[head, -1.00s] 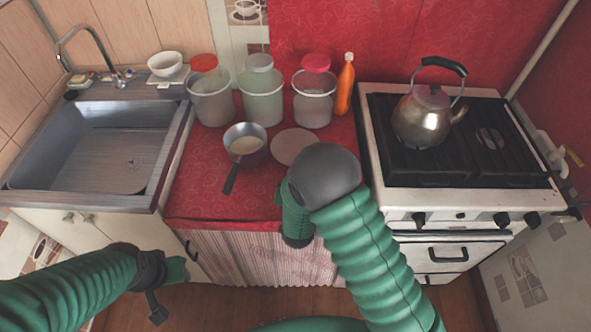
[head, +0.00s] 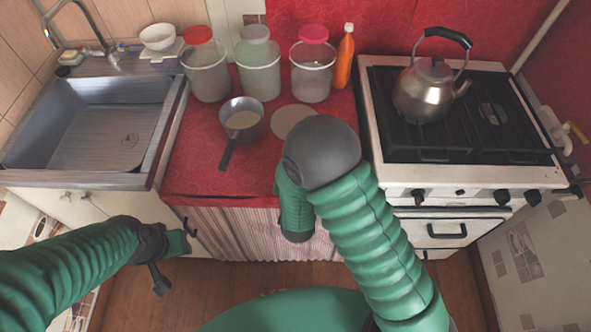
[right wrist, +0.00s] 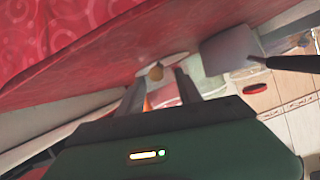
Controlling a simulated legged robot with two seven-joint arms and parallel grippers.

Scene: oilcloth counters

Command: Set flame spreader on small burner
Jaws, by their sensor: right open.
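A flat, round grey-beige disc, which looks like the flame spreader (head: 295,119), lies on the red counter between the saucepan and the stove. My right forearm stands in front of it in the head view. A pale disc edge with a small yellowish knob (right wrist: 156,72) shows beyond the fingers in the right wrist view. My right gripper (right wrist: 158,85) is open and empty, short of that disc; the head view hides its fingers. A bare burner (head: 492,113) shows at the stove's right. My left gripper (head: 172,262) hangs low before the cabinet, far from the disc, its jaw opening unclear.
A saucepan (head: 242,122) stands left of the disc, its handle toward me. Several jars and an orange bottle (head: 344,58) line the back. A kettle (head: 424,92) occupies the left of the stove (head: 395,172). A sink (head: 100,125) is at left. The front counter is clear.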

